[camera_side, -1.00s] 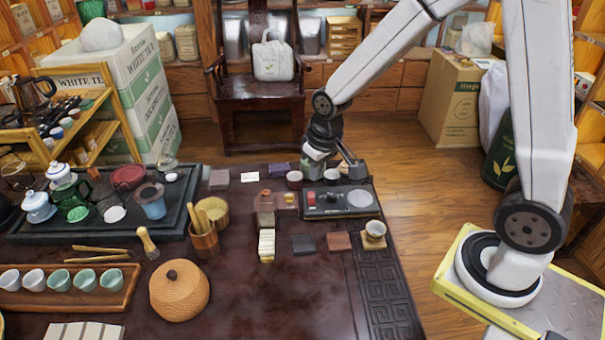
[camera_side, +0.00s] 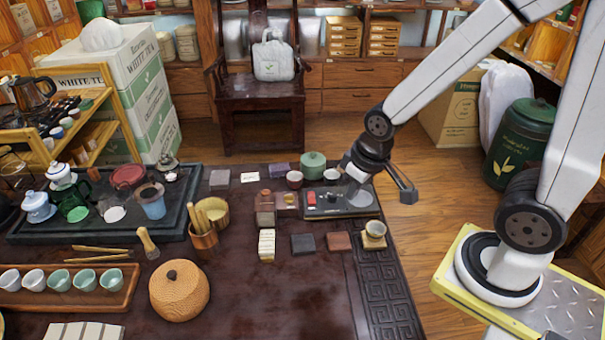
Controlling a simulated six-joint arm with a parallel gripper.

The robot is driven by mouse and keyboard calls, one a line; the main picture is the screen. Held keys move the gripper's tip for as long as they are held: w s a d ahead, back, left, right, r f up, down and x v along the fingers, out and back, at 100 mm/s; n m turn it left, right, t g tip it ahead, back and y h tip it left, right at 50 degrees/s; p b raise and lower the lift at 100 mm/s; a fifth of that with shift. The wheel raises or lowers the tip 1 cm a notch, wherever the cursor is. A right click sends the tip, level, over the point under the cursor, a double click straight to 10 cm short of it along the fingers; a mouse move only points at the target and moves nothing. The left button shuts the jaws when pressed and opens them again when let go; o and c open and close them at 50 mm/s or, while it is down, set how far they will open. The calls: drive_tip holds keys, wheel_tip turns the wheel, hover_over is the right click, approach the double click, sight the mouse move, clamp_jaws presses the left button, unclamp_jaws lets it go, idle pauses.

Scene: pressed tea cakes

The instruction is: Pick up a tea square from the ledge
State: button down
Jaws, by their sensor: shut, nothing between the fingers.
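A dark square (camera_side: 303,244) and a reddish-brown square (camera_side: 339,242) lie flat side by side on the table; they look like pressed tea. A pale ribbed block (camera_side: 266,245) lies left of them. I cannot tell which surface is the ledge. My gripper (camera_side: 408,195) is shut and empty.
A small cup on a coaster (camera_side: 374,232) stands right of the squares. A green lidded pot (camera_side: 313,165) and small cups stand at the back. A woven round jar (camera_side: 179,290) stands at the left front. The front middle of the table is clear.

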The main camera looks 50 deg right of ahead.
unclamp_jaws()
idle(0.3)
